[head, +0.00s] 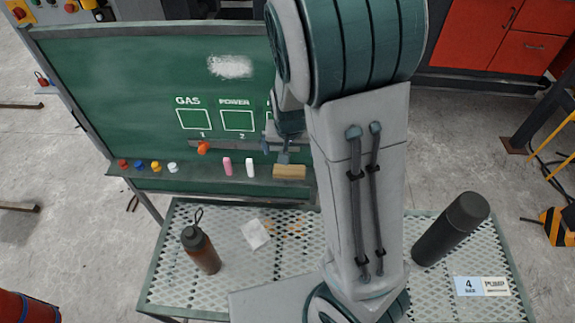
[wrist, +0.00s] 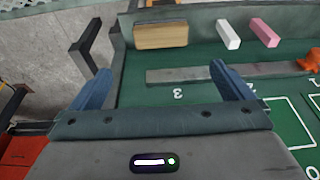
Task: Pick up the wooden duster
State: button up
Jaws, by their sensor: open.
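The wooden duster (head: 289,172) is a light tan block at the right end of the ledge along the bottom of the green board. In the wrist view the duster (wrist: 161,36) lies ahead of my gripper, between the lines of its two fingers and apart from them. My gripper (wrist: 160,85) is open and empty, with a blue finger at each side. In the head view my gripper (head: 276,148) is near the board just above the duster, partly hidden by my arm.
A white chalk (head: 250,167) and a pink chalk (head: 227,166) stand left of the duster. A grey strip (wrist: 210,74) with an orange piece (head: 203,148) runs across the green board (head: 110,100). A brown bottle (head: 201,250) and dark flask (head: 450,229) are on the mesh table (head: 165,285).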

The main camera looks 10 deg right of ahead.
jog(key=b, duration=0.1)
send_over(289, 170)
jog(key=s, duration=0.1)
notch_tip(289, 170, down, 8)
jog(key=shift+s+f, duration=0.15)
jog(key=shift+f, duration=0.05)
jog(key=shift+p+x, duration=0.45)
jog(key=shift+x, duration=2.3)
jog(key=shift+a, duration=0.25)
jog(key=c, duration=0.7)
